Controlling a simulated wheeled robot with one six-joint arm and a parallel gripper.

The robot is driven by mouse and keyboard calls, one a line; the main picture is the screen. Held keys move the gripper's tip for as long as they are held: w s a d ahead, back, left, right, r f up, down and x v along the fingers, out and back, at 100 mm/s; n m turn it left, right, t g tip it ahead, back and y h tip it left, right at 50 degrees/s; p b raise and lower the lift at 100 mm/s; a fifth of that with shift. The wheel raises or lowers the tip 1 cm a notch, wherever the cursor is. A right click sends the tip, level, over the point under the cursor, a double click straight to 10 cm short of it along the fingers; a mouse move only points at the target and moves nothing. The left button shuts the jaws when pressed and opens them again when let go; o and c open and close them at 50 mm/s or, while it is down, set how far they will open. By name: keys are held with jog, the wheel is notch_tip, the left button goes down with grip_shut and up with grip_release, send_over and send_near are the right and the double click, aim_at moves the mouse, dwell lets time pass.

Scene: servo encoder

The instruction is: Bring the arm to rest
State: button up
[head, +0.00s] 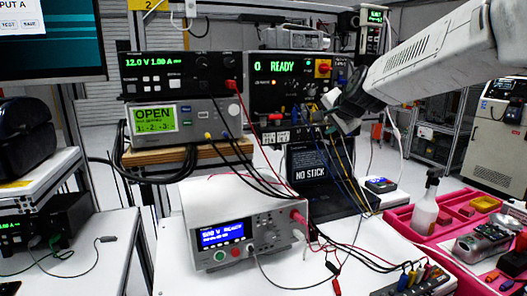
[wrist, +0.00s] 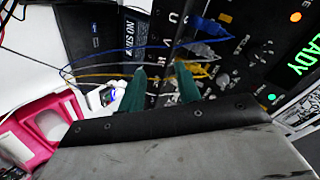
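My arm (head: 430,65) reaches in from the upper right in the head view. My gripper (head: 338,108) is at its lower left end, in front of the right side of the black READY unit (head: 270,92). In the wrist view, my gripper (wrist: 160,78) shows two dark green fingers standing apart, with no object clearly held between them. Blue, white and yellow cables (wrist: 130,52) cross beyond the fingertips, close to the unit's panel; whether any touches a finger I cannot tell.
A laptop (head: 345,200) and a white bench instrument (head: 235,235) stand below. Stacked power supplies (head: 180,72) are at left. A spray bottle (head: 425,205) stands by pink trays (head: 400,222) at right. Several loose cables hang around my gripper.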

jog(key=s+d+f+n+g, duration=0.2)
jog(key=s+f+n+g, duration=0.1)
jog(key=s, duration=1.2)
jog(key=s+d+f+n+g+h, duration=0.1)
jog(key=s+d+f+n+g, duration=0.2)
jog(key=s, duration=1.3)
jog(key=s+d+f+n+g+h, duration=0.1)
jog(key=s+f, duration=0.7)
jog(key=s, duration=0.8)
jog(key=d+n+g, duration=0.1)
jog(key=n+g, duration=0.1)
jog(key=g, duration=0.1)
jog(key=shift+d+f+n, duration=0.15)
jog(key=shift+n, duration=0.25)
